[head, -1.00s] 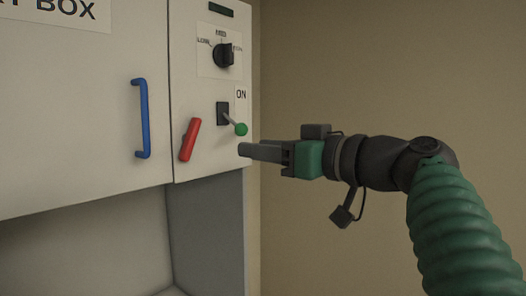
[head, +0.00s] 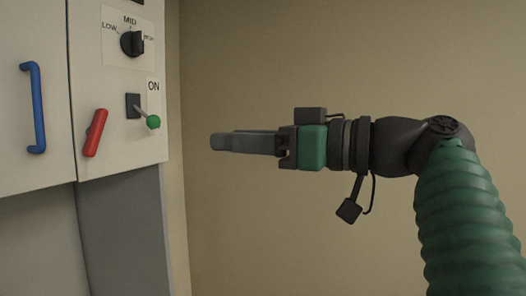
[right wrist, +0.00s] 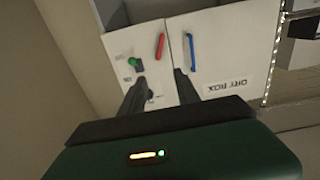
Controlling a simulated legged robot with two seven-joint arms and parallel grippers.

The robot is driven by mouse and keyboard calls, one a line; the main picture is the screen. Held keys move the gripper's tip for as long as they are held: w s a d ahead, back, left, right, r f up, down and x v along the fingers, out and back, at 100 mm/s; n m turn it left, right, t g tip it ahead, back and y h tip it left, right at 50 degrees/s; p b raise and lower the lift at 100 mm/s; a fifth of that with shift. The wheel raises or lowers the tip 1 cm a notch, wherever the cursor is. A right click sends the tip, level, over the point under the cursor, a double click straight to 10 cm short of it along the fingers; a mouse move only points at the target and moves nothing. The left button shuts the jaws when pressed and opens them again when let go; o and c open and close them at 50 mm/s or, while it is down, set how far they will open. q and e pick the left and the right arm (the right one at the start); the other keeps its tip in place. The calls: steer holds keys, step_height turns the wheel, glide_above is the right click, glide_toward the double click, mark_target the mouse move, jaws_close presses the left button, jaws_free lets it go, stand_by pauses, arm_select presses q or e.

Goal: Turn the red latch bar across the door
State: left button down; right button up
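The red latch bar (head: 95,132) is on the cabinet's right-hand panel, just right of the door seam. It stands nearly upright, its top leaning right, and lies beside the door, not across it. It also shows in the right wrist view (right wrist: 160,46). The door (head: 20,120) has a blue handle (head: 38,108) and looks closed. My right gripper (head: 214,142) is right of the cabinet in the head view, pointing left, apart from the bar. In the right wrist view its two fingers are spread with nothing between them. My left gripper is not seen.
A switch lever with a green knob (head: 153,122) sticks out right of the bar, on the gripper's side. A black dial (head: 132,43) is above it. Below the panel is a grey recessed side (head: 125,225). The space before the plain wall is free.

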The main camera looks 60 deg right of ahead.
steer(key=s, duration=0.4)
steer(key=shift+d, duration=0.15)
steer(key=w+r+m+p, duration=0.25)
steer(key=w+p, duration=0.25)
steer(key=w, duration=0.3)
steer(key=m+p, duration=0.2)
steer(key=p, duration=0.2)
glide_toward(101, 131)
steer(key=s, duration=0.6)
steer(key=w+p, duration=0.2)
steer(key=w, duration=0.3)
steer(key=w+p, duration=0.2)
steer(key=w, duration=0.3)
steer(key=w+p, duration=0.2)
steer(key=w, duration=0.3)
steer(key=shift+a, duration=0.3)
steer(key=shift+a, duration=0.1)
